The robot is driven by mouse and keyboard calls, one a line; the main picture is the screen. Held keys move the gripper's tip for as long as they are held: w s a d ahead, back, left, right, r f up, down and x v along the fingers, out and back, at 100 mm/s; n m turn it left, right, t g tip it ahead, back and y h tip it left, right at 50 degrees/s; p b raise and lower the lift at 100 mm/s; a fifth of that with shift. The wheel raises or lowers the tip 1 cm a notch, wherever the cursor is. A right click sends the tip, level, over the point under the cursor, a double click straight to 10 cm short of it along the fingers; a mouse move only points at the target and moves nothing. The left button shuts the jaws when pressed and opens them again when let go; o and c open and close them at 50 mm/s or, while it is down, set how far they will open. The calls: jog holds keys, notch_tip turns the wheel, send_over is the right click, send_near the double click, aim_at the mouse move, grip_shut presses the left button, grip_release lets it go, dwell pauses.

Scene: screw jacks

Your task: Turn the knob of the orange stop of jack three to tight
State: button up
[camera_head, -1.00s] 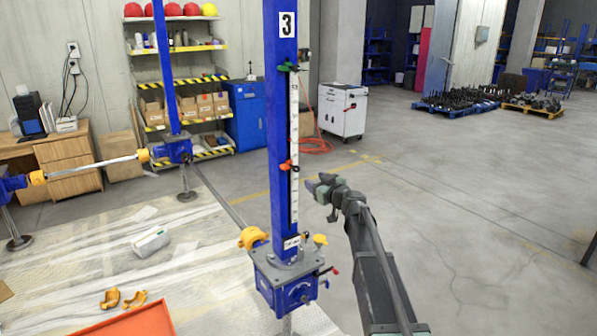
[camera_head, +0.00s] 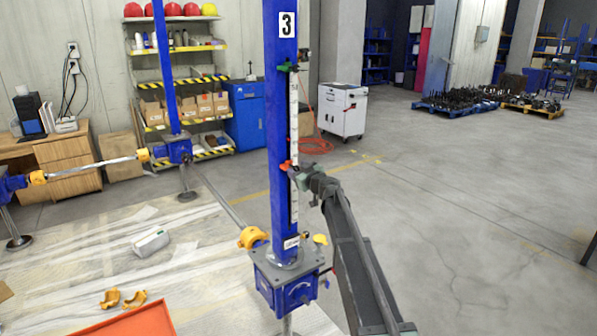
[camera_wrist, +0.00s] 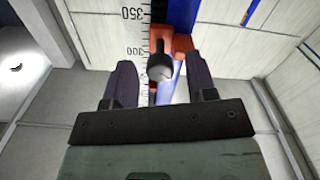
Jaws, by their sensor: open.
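Jack three is the blue column (camera_head: 281,130) with the "3" plate in the head view. Its orange stop (camera_head: 286,166) sits partway up the scale strip, and its far side is hidden by my gripper. In the wrist view the orange stop (camera_wrist: 178,44) is beside the scale near the 300 mark. Its dark round knob (camera_wrist: 160,66) points toward me. My gripper (camera_wrist: 162,82) is open, with one dark finger on each side of the knob and visible gaps between. In the head view my gripper (camera_head: 297,172) is right beside the stop.
A green stop (camera_head: 287,67) sits higher on the same column. The scale strip (camera_wrist: 130,30) runs just left of the stop. The jack's gearbox (camera_head: 287,280) is below. An orange tray (camera_head: 130,322) is at lower left. The floor to the right is open.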

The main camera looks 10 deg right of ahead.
jog(key=shift+c, duration=0.3)
jog(key=c, duration=0.9)
